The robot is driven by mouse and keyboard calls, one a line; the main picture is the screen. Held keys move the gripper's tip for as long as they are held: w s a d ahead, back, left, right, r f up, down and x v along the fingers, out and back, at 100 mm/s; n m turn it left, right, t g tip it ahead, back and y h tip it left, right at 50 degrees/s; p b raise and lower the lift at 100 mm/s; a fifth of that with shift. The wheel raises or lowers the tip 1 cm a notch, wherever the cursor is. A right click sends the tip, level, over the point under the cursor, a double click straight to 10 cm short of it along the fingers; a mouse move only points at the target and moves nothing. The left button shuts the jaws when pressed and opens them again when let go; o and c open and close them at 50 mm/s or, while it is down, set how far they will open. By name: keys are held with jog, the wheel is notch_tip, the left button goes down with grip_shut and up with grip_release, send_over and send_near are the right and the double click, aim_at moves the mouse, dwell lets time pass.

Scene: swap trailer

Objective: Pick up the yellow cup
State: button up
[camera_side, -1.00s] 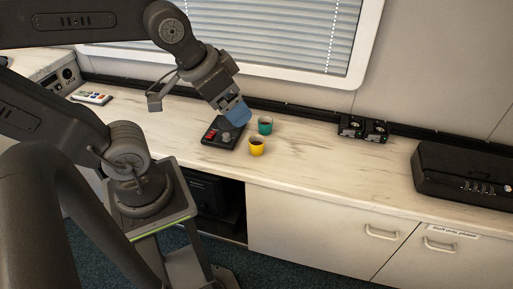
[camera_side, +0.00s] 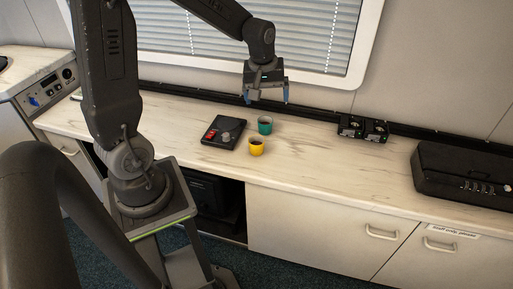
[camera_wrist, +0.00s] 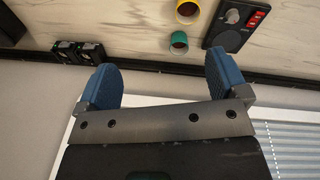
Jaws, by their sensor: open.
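The yellow cup (camera_side: 256,147) stands upright on the marble-look counter (camera_side: 320,168), with something dark inside. It also shows at the top edge in the wrist view (camera_wrist: 187,12), partly cut off. A teal cup (camera_side: 265,125) stands just behind it, and shows below it in the wrist view (camera_wrist: 179,43). My gripper (camera_side: 266,101) is open and empty, pointing down above the back of the counter, behind both cups. Its two blue fingers (camera_wrist: 162,85) are wide apart in the wrist view, with nothing between them.
A black control box (camera_side: 222,133) with red switches and a knob lies left of the cups. Two small black devices (camera_side: 362,129) sit at the back right, and a black case (camera_side: 462,175) further right. The window with blinds (camera_side: 270,35) is close behind my gripper.

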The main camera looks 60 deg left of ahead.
jog(key=w+a+f+n+g, duration=0.2)
jog(key=a+f+n, duration=0.4)
jog(key=a+f, duration=0.45)
send_over(254, 150)
jog(key=w+a, duration=0.2)
jog(key=shift+h, duration=0.3)
jog(key=f, duration=1)
jog(key=shift+w+d+f, duration=0.15)
jog(key=shift+d+f, duration=0.05)
jog(key=shift+a+f, duration=0.15)
jog(key=shift+f, duration=2.7)
jog(key=shift+c, duration=0.3)
jog(key=c, duration=1)
jog(key=shift+r, duration=0.2)
